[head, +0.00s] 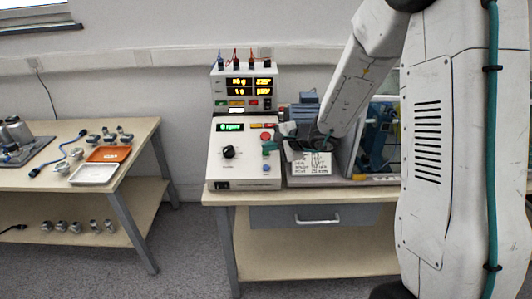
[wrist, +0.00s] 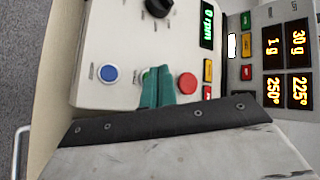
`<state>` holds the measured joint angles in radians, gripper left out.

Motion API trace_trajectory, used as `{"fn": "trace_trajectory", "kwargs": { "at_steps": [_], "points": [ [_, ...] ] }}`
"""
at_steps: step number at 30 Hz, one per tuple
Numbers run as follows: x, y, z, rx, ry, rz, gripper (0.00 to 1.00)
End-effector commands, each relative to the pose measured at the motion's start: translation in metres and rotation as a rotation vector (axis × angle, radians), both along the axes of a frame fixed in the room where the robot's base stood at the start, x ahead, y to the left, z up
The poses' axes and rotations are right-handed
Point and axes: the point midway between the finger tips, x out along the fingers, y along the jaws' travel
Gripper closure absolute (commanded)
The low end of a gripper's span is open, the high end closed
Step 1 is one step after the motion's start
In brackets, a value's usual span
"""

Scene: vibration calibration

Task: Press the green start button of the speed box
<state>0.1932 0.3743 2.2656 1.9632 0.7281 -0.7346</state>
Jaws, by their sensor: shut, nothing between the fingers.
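The speed box (head: 240,165) is a pale sloped panel on the right-hand bench. Its green display (wrist: 207,24) reads 0 rpm. It has a black knob (head: 228,152), a red button (wrist: 188,83) and a blue button (wrist: 108,74). My gripper (wrist: 157,90) is shut and empty, its teal fingertips over the panel between the blue and red buttons. The green start button cannot be made out apart from the teal fingertips and seems hidden by them. I cannot tell whether the fingertips touch it.
A display unit (head: 245,86) behind the speed box shows 30 g, 225°, 1 g and 250°. A labelled box (head: 308,164) stands close to its right, under my arm. The left table (head: 135,135) holds an orange tray (head: 108,154) and a white tray (head: 94,175).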

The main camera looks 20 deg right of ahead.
Motion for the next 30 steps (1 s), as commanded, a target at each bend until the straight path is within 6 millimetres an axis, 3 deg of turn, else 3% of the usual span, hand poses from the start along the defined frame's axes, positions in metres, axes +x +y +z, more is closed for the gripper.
{"fn": "trace_trajectory", "kwargs": {
  "at_steps": [30],
  "points": [
    [0.0033, -0.0011, -0.0076, 0.000, 0.000, 0.000, 1.00]
  ]
}}
